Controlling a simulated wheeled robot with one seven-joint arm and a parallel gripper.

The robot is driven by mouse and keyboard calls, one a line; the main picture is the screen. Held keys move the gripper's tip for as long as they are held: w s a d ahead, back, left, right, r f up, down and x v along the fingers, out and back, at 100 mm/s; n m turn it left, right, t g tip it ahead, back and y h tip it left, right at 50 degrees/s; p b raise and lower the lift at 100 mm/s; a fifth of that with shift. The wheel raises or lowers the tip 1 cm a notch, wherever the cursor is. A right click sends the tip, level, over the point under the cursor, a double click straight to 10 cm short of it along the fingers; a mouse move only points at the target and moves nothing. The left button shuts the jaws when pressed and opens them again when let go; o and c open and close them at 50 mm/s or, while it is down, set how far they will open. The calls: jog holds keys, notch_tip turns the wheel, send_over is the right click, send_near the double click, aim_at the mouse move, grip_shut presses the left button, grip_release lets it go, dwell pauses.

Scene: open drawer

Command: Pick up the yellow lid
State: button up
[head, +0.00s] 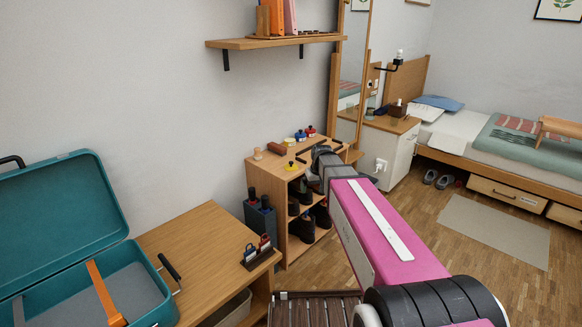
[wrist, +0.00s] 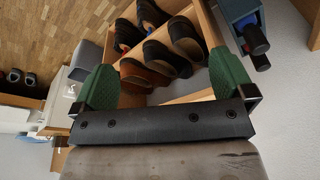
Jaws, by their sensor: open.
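A small yellow lid (head: 291,166) with a dark knob lies on top of the wooden shoe cabinet (head: 262,172), near its front edge, in the head view. My gripper (head: 318,151) is over the right part of the cabinet, to the right of the lid and apart from it. The wrist view shows its two green fingers (wrist: 165,84) wide apart with nothing held between them. The lid does not show in the wrist view. My arm hides part of the cabinet's right side in the head view.
Red and blue-topped jars (head: 300,136), a pale tin (head: 289,142) and a brown brush (head: 277,149) stand behind the lid. A wall shelf (head: 270,42) hangs above.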

jog(key=w+a+r+n+t, duration=0.1)
jog(key=w+a+r, duration=0.2)
jog(key=w+r, duration=0.15)
jog(key=w+a+r+n+y, duration=0.1)
jog(key=w+a+r, duration=0.15)
jog(key=w, duration=0.35)
jog(key=w+a+r+t, duration=0.1)
jog(key=w+a+r, duration=0.25)
jog(key=w, duration=0.25)
send_over(291, 162)
jog(key=s, duration=0.2)
jog(key=f, duration=0.4)
jog(key=shift+w+d, duration=0.25)
jog(key=shift+d, duration=0.15)
jog(key=shift+s+x, duration=0.1)
jog(key=shift+x, duration=1.4)
jog(key=shift+s+x, duration=0.15)
jog(key=shift+x, duration=1.4)
jog(key=shift+d+f, duration=0.1)
jog(key=c, duration=1)
